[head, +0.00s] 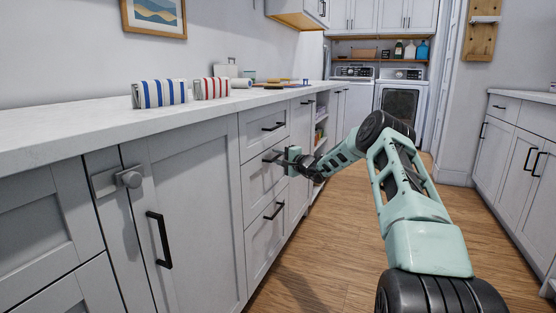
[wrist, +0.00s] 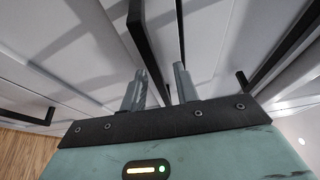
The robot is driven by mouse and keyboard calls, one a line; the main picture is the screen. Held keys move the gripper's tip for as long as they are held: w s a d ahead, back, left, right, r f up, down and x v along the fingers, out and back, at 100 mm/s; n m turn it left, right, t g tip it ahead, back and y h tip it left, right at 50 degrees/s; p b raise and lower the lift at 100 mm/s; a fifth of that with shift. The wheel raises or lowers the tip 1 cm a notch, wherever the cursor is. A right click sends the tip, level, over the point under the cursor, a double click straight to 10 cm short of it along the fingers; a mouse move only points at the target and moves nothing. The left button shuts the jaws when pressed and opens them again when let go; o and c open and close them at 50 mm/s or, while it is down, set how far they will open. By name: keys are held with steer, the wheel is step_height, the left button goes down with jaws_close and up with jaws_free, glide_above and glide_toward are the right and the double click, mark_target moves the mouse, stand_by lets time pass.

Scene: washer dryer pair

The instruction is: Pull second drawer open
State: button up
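A stack of three pale grey drawers stands in the left counter in the head view. The second drawer (head: 258,190) is the middle one and its front looks flush with the others. Its black bar handle (head: 268,157) is partly hidden by my gripper (head: 285,160), which reaches it from the right. In the wrist view, my gripper (wrist: 160,85) has its two fingers apart. A black bar handle (wrist: 143,35) runs down to between the fingertips, close to the left finger. A gap shows beside the right finger. I cannot tell whether either finger touches the bar.
The top drawer (head: 254,137) and bottom drawer (head: 262,240) look shut. A cabinet door (head: 190,220) is nearer on the left. Striped rolled towels (head: 160,93) lie on the counter (head: 60,128). Wooden floor (head: 325,255) is clear between the counters.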

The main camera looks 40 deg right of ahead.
steer(key=shift+w, duration=0.1)
jaws_close()
steer(key=s+d, duration=0.5)
steer(key=s, duration=0.7)
steer(key=s+d, duration=0.4)
steer(key=s, duration=0.7)
steer(key=s+d, duration=0.5)
steer(key=s, duration=0.7)
steer(key=shift+s+d, duration=0.3)
jaws_free()
